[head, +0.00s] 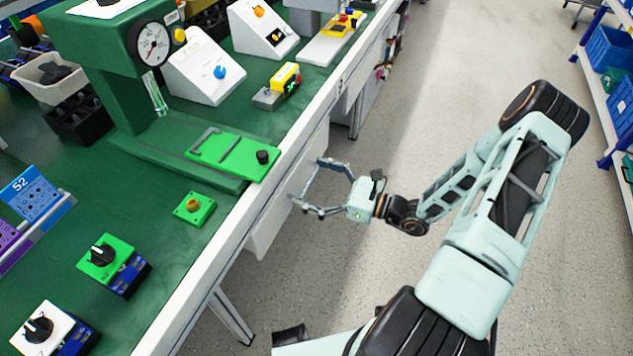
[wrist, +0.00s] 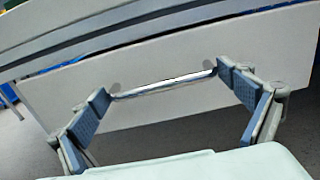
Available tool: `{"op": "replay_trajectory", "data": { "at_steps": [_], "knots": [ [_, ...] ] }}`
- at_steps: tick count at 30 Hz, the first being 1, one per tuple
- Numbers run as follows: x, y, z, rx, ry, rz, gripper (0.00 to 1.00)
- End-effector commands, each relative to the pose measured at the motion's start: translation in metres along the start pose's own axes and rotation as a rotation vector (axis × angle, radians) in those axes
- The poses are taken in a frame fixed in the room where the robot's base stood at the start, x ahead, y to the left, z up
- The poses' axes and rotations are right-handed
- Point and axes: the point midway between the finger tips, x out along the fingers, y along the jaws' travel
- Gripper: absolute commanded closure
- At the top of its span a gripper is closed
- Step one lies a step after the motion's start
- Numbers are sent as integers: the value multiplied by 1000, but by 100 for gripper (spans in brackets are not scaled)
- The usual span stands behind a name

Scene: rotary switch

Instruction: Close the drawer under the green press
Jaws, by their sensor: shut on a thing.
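The green press (head: 150,85) with a round dial stands on the green worktop at the upper left in the head view. Below the bench edge beside it is the pale drawer front (head: 268,222). In the wrist view the drawer front (wrist: 150,112) is a wide grey panel with a thin metal bar handle (wrist: 165,82). My gripper (head: 306,181) is at the drawer front, its fingers spread wide. In the wrist view its finger pads (wrist: 165,87) bear on the two ends of the handle. How far the drawer stands out is hard to tell.
The bench edge (head: 212,255) runs just above the drawer. A shelf with blue bins (head: 608,48) stands at the far right. The floor between is clear.

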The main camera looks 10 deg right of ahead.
Motion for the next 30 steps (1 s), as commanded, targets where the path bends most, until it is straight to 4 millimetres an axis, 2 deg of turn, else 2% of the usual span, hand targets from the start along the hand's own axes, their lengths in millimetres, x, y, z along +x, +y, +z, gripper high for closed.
{"op": "replay_trajectory", "data": {
  "at_steps": [4,5,6,15,19,30],
  "knots": [
    [4,0,2,-1,-5,2,48],
    [4,0,2,-1,-5,2,4],
    [4,0,2,-1,-6,2,0],
    [2,0,1,-1,-3,1,0],
    [-9,-1,0,-1,-1,-1,0],
    [-83,-1,1,-2,-2,-2,0]
  ]
}}
